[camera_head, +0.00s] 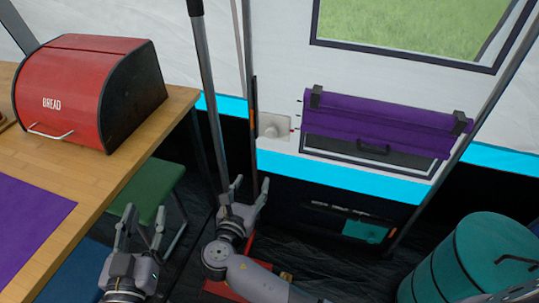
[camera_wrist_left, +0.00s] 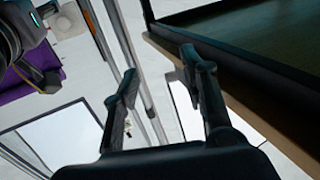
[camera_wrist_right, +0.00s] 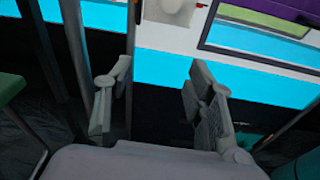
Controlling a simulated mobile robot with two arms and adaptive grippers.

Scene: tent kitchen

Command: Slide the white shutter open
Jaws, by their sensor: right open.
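A small white panel with a round knob (camera_head: 272,127), the only white shutter-like piece I see, is on the tent wall left of the purple roll-up flap. It also shows at the top of the right wrist view (camera_wrist_right: 170,12) and at the upper left of the left wrist view (camera_wrist_left: 68,20). My right gripper (camera_head: 250,186) is open and empty, below and slightly left of the panel, apart from it. My left gripper (camera_head: 142,224) is open and empty, low beside the wooden table. No gripper touches the panel.
The purple flap (camera_head: 385,120) hangs over a framed window right of the panel. The wooden table (camera_head: 100,175) holds a red bread box (camera_head: 85,90). A green stool (camera_head: 150,190) and a teal barrel (camera_head: 480,255) stand on the floor.

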